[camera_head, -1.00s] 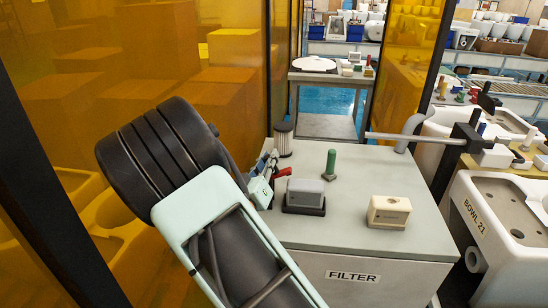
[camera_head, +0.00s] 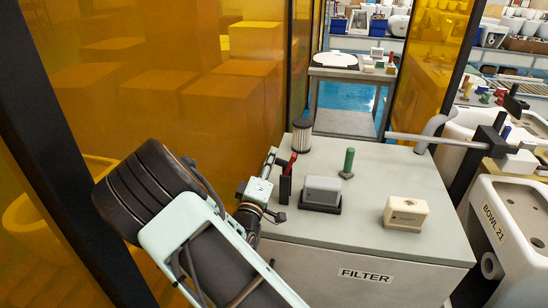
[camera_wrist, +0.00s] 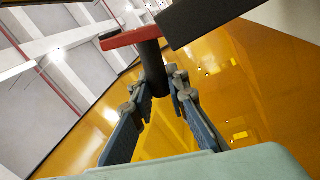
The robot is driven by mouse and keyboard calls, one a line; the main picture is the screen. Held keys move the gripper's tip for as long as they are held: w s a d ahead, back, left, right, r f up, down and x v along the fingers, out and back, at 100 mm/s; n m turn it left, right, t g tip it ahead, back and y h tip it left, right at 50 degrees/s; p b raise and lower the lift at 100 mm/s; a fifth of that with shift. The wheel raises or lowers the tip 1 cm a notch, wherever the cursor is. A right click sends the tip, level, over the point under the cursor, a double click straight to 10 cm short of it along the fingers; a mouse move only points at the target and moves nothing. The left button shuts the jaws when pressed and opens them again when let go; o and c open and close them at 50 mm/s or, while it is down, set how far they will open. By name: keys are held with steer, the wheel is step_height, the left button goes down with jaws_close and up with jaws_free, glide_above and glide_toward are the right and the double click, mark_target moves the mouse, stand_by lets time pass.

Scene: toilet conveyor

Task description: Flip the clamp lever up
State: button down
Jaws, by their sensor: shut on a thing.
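The clamp lever (camera_head: 291,163) shows as a red part standing steeply above a dark clamp body (camera_head: 285,188), at the left edge of the grey filter bench. In the wrist view, a red bar (camera_wrist: 130,38) lies across the top of a dark round post (camera_wrist: 153,70). My gripper (camera_head: 275,188) is beside the clamp at the bench's left edge. In the wrist view, my gripper's fingers (camera_wrist: 162,88) close on the dark post of the lever from both sides. The exact contact is partly hidden in the head view.
The bench top (camera_head: 375,165) holds a ribbed filter (camera_head: 301,135), a green-topped post (camera_head: 348,162), a grey block (camera_head: 322,190) and a cream box (camera_head: 406,212). An amber panel (camera_head: 190,60) stands left. A horizontal bar (camera_head: 435,139) runs along the right.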

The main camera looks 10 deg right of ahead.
steer(key=shift+a+f+n, duration=0.2)
steer(key=shift+n, duration=0.2)
steer(key=c, duration=1.8)
jaws_free()
steer(key=shift+c, duration=0.2)
steer(key=v, duration=1.2)
